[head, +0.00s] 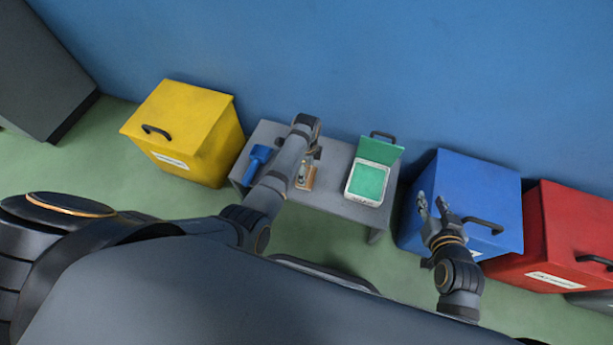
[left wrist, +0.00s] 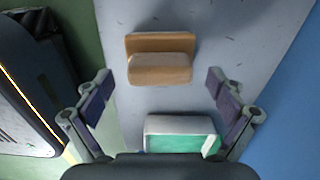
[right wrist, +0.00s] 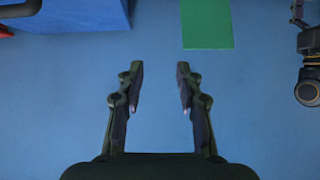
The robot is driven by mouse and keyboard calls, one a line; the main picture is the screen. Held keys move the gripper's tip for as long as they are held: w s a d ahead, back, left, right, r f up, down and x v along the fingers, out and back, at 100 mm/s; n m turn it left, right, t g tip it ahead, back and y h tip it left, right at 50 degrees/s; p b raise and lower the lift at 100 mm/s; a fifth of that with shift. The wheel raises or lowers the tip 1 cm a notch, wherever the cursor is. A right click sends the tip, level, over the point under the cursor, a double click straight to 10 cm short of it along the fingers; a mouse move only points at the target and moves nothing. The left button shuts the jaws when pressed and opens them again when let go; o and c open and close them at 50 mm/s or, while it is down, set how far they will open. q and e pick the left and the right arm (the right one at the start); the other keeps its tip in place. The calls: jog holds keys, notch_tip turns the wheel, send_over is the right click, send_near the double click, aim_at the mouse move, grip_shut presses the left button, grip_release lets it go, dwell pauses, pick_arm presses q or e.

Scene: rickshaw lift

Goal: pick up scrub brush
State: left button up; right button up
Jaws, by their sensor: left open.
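The scrub brush looks like a tan block on a brown base. It lies on the grey table (head: 335,204) in the head view, partly hidden by my left gripper (head: 308,160). In the left wrist view the brush (left wrist: 160,68) lies ahead of the open fingers of my left gripper (left wrist: 158,92), roughly centred between them. The fingers are apart and hold nothing; I see no contact with the brush. My right gripper (head: 433,208) is in front of the blue bin, and in the right wrist view (right wrist: 160,88) it is open and empty.
A white box with green inside and a raised green lid (head: 380,150) stands right of the brush. A blue object (head: 258,158) lies at the table's left. A yellow bin (head: 185,125) stands left; blue (head: 470,185) and red (head: 555,235) bins stand right. A blue wall (head: 350,60) is behind.

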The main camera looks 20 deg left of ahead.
pick_arm(q)
jog(key=shift+f+b, duration=0.45)
jog(key=shift+f, duration=0.45)
jog(key=c, duration=1.4)
pick_arm(e)
jog(key=w+r+t, duration=0.4)
jog(key=r+t, duration=0.1)
jog(key=r, duration=0.5)
jog(key=shift+w+d+r, duration=0.15)
jog(key=shift+w+d, duration=0.1)
jog(key=shift+w, duration=0.05)
